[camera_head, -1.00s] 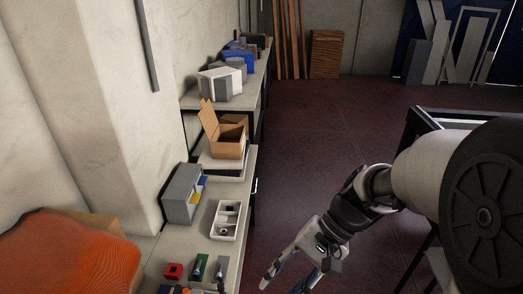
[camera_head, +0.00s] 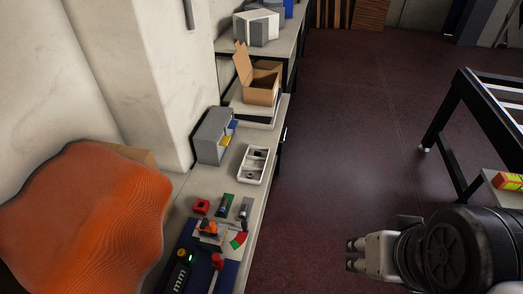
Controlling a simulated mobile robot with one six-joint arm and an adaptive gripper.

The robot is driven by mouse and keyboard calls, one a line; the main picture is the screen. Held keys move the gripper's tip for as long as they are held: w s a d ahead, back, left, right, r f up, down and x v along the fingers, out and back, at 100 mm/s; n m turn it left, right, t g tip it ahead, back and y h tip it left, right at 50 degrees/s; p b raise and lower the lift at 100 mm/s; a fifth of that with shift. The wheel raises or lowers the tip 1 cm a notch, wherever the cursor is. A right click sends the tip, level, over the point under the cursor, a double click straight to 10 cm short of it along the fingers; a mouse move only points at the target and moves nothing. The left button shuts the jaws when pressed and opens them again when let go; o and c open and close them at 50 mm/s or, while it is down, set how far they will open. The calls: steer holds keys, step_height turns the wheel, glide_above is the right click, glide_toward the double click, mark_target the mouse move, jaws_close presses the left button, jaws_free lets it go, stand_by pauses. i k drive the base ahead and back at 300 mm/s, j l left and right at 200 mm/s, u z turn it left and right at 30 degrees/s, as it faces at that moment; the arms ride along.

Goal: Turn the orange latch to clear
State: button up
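A small orange part (camera_head: 209,228), which looks like the latch, sits on a pale plate on the bench at the lower middle. A red and green marked sector (camera_head: 238,240) lies just to its right. Its exact angle is too small to tell. My gripper (camera_head: 354,255) is at the lower right, beyond the bench edge and well to the right of the latch, pointing left. Its end is small and seen partly along the arm, so I cannot tell whether it is open or shut. It touches nothing that I can see.
A red-topped part (camera_head: 217,261) and a black device (camera_head: 181,272) stand on a blue board near the latch. A red block (camera_head: 201,206), white tray (camera_head: 253,165) and cardboard box (camera_head: 261,88) lie farther back. An orange mound (camera_head: 85,220) fills the left. Floor is open right of the bench.

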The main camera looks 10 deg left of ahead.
mark_target(211, 228)
steer(key=i+j+u, duration=0.1)
steer(key=u, duration=1.25)
steer(key=j, duration=0.1)
